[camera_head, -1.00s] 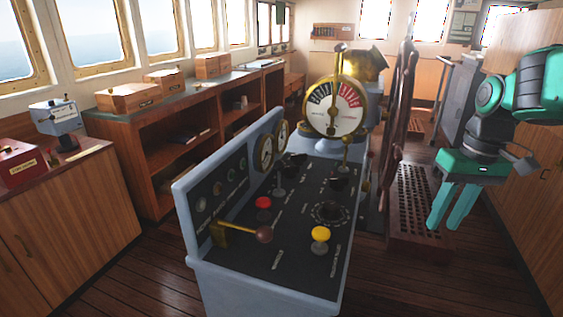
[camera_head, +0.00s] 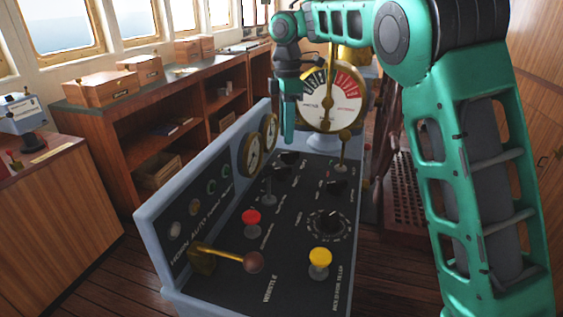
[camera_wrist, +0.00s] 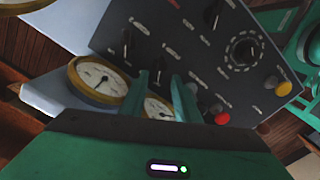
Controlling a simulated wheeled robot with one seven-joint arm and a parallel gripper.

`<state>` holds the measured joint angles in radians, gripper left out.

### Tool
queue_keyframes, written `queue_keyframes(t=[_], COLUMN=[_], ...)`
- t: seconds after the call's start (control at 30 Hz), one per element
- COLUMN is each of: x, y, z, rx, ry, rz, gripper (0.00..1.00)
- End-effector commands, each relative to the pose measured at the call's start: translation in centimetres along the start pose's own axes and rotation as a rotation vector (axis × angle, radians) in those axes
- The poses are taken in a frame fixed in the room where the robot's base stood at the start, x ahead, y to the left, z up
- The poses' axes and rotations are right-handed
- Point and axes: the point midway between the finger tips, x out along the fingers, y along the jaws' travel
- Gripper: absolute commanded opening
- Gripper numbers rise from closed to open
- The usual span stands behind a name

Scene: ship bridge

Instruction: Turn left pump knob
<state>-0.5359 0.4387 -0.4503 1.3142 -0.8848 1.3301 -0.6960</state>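The console panel (camera_head: 295,262) carries two small black knobs. One (camera_head: 289,158) is at the far end near the gauges, and the other (camera_head: 336,187) is right of centre; their labels are too small to read. In the wrist view, the far knob (camera_wrist: 127,42) is ahead and left of the fingers, and the other knob (camera_wrist: 212,14) is at the top. My gripper (camera_head: 288,138) points down above the far-left part of the panel, by the gauges. In the wrist view its fingers (camera_wrist: 159,78) are apart with nothing between them.
A red button (camera_head: 251,217), yellow button (camera_head: 320,257), large round dial (camera_head: 328,223) and brass whistle lever (camera_head: 230,257) sit on the panel. Gauges (camera_head: 250,154) line its left wall. The telegraph (camera_head: 333,98) stands just beyond my gripper.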

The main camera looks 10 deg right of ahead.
Motion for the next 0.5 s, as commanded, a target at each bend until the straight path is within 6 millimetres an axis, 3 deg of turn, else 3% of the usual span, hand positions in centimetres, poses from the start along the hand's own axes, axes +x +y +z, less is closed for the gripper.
queue_keyframes(t=[0.27,0.5], x=[2.7,6.9], y=[-0.2,-0.2], z=[-1.3,-1.5], rx=[-0.014,-0.016], ry=[-0.002,-0.002], rz=[-0.002,-0.003], gripper=[0.29,0.29])
